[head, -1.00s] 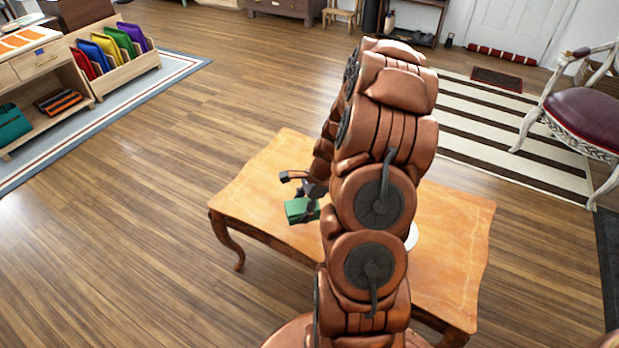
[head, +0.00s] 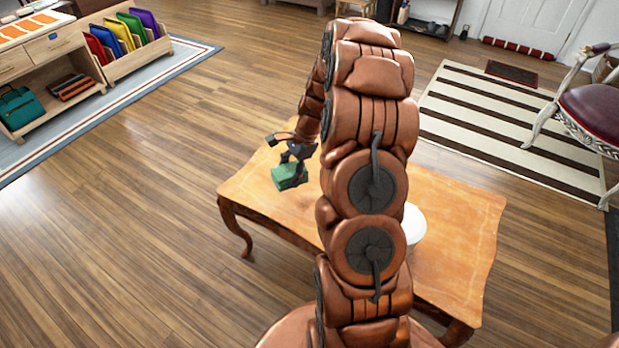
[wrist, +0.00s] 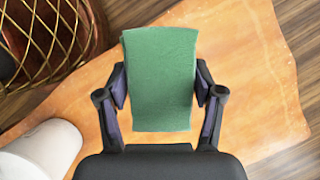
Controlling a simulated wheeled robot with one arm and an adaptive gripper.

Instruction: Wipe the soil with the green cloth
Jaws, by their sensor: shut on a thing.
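The green cloth (head: 289,177) is a thick folded block at the far left part of the wooden table (head: 455,235). My gripper (head: 296,158) is above it and shut on it. In the wrist view the green cloth (wrist: 160,75) sits between the two fingers of my gripper (wrist: 161,88), which press its sides. I cannot tell whether the cloth touches the tabletop. I see no clear soil; faint darker marks show on the table (wrist: 245,70) in the wrist view. My arm hides the table's middle.
A white round object (head: 413,223) stands on the table right of my arm; a white cylinder (wrist: 42,150) shows at lower left in the wrist view. The table's right part is clear.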

